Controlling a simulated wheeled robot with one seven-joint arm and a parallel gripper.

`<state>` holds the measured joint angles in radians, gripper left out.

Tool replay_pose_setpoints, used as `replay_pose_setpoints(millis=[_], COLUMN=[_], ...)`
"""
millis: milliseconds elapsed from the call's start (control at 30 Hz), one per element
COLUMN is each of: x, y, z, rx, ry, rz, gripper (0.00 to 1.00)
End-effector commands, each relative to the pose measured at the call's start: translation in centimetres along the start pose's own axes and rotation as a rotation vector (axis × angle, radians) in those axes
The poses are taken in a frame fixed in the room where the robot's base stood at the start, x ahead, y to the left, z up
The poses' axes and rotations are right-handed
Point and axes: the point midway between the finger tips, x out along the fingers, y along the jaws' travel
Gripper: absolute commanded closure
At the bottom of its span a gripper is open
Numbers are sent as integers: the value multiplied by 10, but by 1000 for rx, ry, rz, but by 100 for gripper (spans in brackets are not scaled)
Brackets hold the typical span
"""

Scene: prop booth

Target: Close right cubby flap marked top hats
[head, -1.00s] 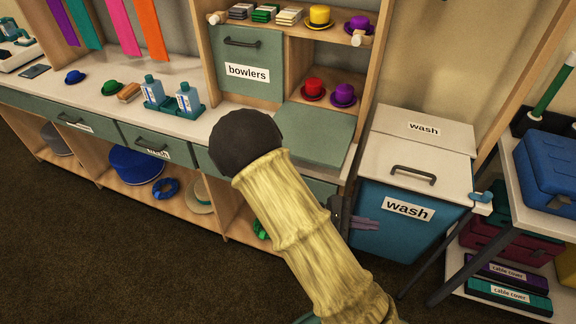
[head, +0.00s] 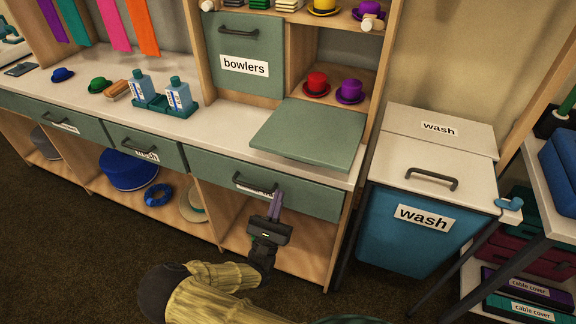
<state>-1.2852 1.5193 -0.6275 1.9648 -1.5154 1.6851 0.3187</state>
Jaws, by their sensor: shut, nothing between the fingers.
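The right cubby flap (head: 310,134) is a green panel that lies open and flat, low over the white counter in front of its cubby. Its label does not show. The open right cubby (head: 336,52) holds a red hat (head: 317,84) and a purple hat (head: 350,91). My gripper (head: 276,203) is shut and empty, with its purple fingers pointing up. In the picture it is below the flap, in front of the right drawer, and it partly covers that drawer's label.
The left cubby flap marked bowlers (head: 245,55) is upright and shut. A blue wash bin (head: 411,226) stands right of the cabinet. The right drawer (head: 310,191) has a dark handle. Blue bottles (head: 180,94) stand on the counter left of the flap.

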Motion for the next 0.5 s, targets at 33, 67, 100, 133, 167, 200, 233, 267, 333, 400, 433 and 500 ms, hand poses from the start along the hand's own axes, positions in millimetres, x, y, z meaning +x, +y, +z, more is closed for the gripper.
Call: replay_pose_setpoints(millis=[33, 67, 100, 133, 167, 200, 233, 267, 333, 400, 433, 500], x=[1, 2, 3, 5, 8, 11, 15, 19, 30, 42, 47, 59], y=[0, 0, -1, -1, -1, -1, -1, -1, -2, -1, -2, -2], z=[0, 0, 0, 0, 0, 0, 0, 0, 0, 0, 0, 0], rx=[-1, -1, -1, -1, -1, -1, -1, -1, -2, -1, -1, -1], ry=[0, 0, 0, 0, 0, 1, 0, 0, 0, 1, 1, 1], rz=[-1, -2, -3, -3, -4, -3, -4, -5, -6, -7, -7, -7], gripper=[100, 100, 100, 100, 100, 100, 100, 100, 100, 100, 100, 100])
